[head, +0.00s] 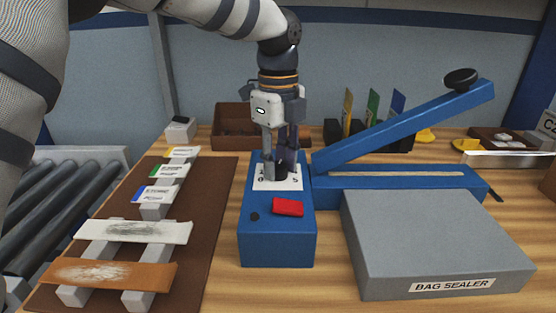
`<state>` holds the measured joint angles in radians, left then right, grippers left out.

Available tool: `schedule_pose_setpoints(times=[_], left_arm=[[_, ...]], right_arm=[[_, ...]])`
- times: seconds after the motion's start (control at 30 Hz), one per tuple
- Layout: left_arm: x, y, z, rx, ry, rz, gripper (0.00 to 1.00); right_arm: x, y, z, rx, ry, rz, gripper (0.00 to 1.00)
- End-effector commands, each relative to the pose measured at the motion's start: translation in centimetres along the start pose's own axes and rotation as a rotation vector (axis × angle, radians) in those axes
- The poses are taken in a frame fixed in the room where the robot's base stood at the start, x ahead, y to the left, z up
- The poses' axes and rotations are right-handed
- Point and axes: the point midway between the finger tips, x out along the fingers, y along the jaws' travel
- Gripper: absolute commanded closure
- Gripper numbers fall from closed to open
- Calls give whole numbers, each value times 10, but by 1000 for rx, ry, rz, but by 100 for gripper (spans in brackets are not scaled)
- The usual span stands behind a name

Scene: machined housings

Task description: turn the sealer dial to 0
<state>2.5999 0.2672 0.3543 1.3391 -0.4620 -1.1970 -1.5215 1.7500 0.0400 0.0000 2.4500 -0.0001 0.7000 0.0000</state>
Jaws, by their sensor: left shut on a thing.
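The sealer's dial (281,171) is a small dark knob on a white scale plate (291,185), on top of the blue control box (277,242) of the bag sealer. My left gripper (280,168) points down from above and is shut on the dial, with one finger on each side. The fingers hide most of the knob and part of the scale. A few small digits show on the plate, but I cannot tell which number the dial points to. My right gripper is not in view.
A red switch (288,207) and a small black button (254,216) sit in front of the plate. The sealer's raised blue arm (410,125) and grey platform (435,235) stand right. A brown board (205,215) with tagged strips lies left, beside rollers (60,210).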

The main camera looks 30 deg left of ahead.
Motion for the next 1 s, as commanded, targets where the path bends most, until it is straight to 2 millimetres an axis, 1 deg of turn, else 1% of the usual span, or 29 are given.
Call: schedule_pose_setpoints(times=[0.17, 0.37, 0.6, 1.0], left_arm=[[-2, 0, 0, -62, 0, -3, 98], [-3, 0, 0, -209, -1, -4, 98], [-1, 0, 0, -437, -1, -2, 98], [0, 0, 0, -818, -1, -1, 98]], right_arm=[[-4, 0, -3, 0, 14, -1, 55], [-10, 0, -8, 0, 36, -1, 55], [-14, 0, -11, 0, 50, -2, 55], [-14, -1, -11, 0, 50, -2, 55]])
